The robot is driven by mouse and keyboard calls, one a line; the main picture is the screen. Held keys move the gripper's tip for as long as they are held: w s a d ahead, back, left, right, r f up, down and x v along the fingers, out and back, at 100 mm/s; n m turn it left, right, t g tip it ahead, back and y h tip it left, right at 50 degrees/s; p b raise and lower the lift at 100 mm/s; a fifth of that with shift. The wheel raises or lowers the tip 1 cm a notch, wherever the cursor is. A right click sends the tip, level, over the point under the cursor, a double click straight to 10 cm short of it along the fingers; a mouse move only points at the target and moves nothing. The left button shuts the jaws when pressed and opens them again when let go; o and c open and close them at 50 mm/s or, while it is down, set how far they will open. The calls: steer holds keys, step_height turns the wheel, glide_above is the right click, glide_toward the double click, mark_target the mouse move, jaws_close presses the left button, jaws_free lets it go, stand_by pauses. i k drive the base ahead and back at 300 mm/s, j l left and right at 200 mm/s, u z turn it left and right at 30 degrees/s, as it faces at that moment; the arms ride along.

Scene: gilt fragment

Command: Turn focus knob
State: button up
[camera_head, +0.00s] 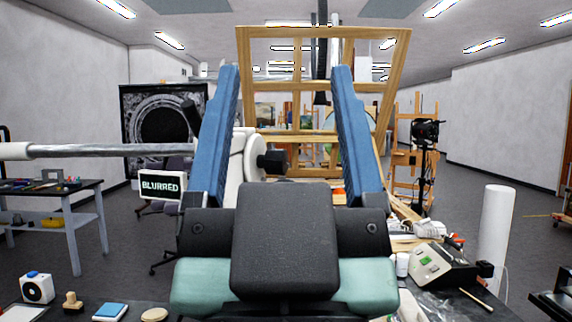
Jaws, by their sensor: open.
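My gripper (287,72) is in the middle of the view, its two blue fingers wide apart and nothing held between them. A dark knob (272,162) sticks out from the right side of a white device body (246,160). The knob shows between the fingers in the picture, nearer the left one, with clear room around it. I cannot tell its depth relative to the fingertips. The left finger hides part of the device. A small sign (161,186) reading "BLURRED" stands left of it. A grey tube (100,150) with a white end runs out to the left.
A dark worktop (75,314) in front holds a stamp (73,301), a blue pad (110,311) and a white boxed device (37,288). A wooden easel frame (398,75) stands behind.

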mark_target(274, 162)
steer(key=i+l, duration=0.75)
steer(key=i, duration=0.2)
steer(key=i+l+u, duration=0.15)
steer(key=i+l, duration=0.6)
steer(key=i, duration=0.25)
